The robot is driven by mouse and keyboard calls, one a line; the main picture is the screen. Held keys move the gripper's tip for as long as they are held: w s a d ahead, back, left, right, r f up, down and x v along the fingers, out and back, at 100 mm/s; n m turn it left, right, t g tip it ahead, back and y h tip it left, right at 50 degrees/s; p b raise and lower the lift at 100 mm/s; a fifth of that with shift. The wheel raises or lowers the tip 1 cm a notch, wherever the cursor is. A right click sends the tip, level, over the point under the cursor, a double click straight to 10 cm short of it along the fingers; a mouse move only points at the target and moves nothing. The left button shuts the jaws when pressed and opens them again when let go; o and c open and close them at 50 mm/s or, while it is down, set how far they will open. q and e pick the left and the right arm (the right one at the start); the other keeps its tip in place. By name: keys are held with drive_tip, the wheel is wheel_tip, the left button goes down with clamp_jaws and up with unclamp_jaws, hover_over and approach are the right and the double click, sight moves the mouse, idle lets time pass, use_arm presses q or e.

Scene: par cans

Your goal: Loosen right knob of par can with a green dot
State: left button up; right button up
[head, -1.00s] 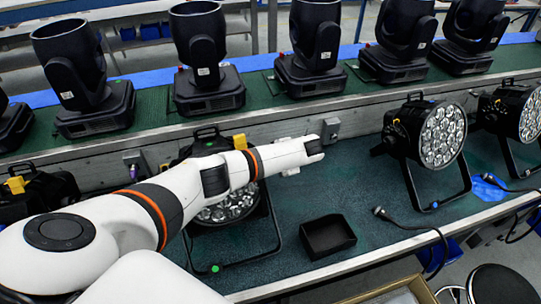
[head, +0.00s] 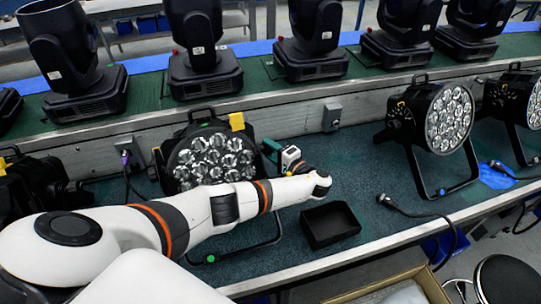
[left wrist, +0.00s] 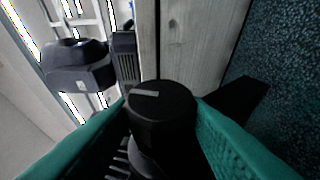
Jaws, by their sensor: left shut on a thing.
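The par can (head: 210,160) has a round face of clear lenses, a black body and a yellow tag. A green dot (head: 210,258) marks the foot of its stand. My left gripper (head: 271,151) is at the can's right side, its teal fingers pointing toward the can. In the left wrist view, a black round knob (left wrist: 162,103) with a pale line on top sits between the teal fingers of my left gripper (left wrist: 163,118), which is shut on it. In the head view the knob is hidden by the fingers. My right gripper is not in view.
Moving-head lights (head: 203,50) line the back shelf. A grey box (head: 332,117) is on the ledge.

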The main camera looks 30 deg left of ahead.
use_arm(q)
drive_tip(key=shift+f+y+b, duration=0.2)
drive_tip(key=shift+y+b, duration=0.3)
drive_tip(key=shift+b, duration=0.1)
drive_tip(key=o, duration=1)
drive_tip(key=shift+r, duration=0.1)
drive_tip(key=b+v, duration=0.3)
drive_tip(key=v, duration=0.9)
